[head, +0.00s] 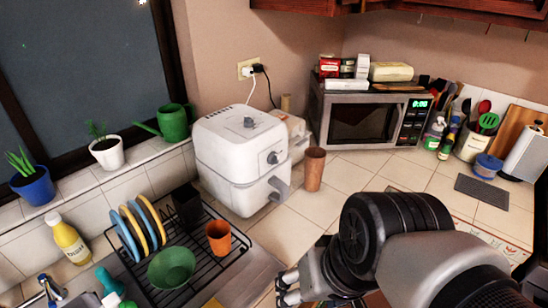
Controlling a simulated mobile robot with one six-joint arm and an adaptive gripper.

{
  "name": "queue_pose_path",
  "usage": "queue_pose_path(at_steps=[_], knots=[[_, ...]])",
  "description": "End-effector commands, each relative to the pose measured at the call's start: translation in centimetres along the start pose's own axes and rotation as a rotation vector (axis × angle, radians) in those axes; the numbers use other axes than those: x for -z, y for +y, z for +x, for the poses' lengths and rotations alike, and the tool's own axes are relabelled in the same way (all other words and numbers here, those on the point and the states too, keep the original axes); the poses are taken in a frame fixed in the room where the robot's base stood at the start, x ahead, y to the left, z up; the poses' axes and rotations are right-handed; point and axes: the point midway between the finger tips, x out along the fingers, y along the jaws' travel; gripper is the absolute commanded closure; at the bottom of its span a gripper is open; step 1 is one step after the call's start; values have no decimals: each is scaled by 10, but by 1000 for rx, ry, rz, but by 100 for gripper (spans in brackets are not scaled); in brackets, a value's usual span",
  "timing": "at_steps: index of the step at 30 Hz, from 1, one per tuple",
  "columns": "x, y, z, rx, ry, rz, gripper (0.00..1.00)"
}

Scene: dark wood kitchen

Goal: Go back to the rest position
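My arm reaches in from the lower right of the head view. My gripper (287,287) shows only in part at the bottom, beside my arm and near the edge of the counter. Its fingers are small and partly hidden, so I cannot tell whether it is open or shut. I see nothing clearly held in it.
A white air fryer (240,160) and a brown cup (314,169) stand behind my gripper. A dish rack (215,262) with plates, a green bowl (171,267) and an orange cup (218,238) is to the left. A microwave (365,120) stands at the back. Tiled counter (350,180) is clear between.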

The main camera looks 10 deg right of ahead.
Motion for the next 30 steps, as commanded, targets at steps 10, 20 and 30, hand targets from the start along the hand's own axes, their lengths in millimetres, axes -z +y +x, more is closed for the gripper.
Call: queue_pose_path(at_steps=[10,20,30], knots=[[1,25,-21,-118,126,-146,40],[1,24,-21,-116,124,-143,40],[1,24,-21,-116,124,-143,40]])
